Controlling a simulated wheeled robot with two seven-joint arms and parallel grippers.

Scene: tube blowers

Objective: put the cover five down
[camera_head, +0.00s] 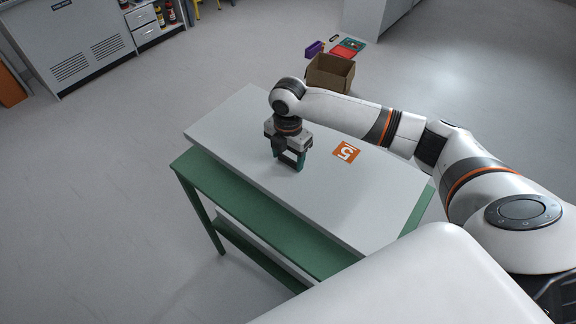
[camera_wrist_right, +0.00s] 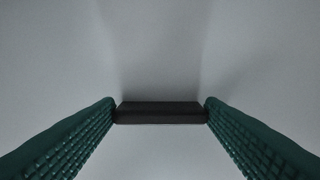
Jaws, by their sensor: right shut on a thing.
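The cover five is a large pale grey slab (camera_head: 345,205) with an orange label bearing a white 5 (camera_head: 346,152). It lies over a green frame (camera_head: 255,222); I cannot tell whether it touches the frame or is held above it. My right gripper (camera_head: 291,163) points down at the slab's middle. In the right wrist view, its green ribbed fingers (camera_wrist_right: 160,112) are shut on the two ends of a dark bar, the cover's handle (camera_wrist_right: 160,118). My left gripper is not in view.
An open cardboard box (camera_head: 330,73) stands on the floor beyond the slab, with a purple item (camera_head: 315,48) and a red item (camera_head: 347,50) near it. A grey cabinet (camera_head: 75,45) stands at the upper left. The floor at left is clear.

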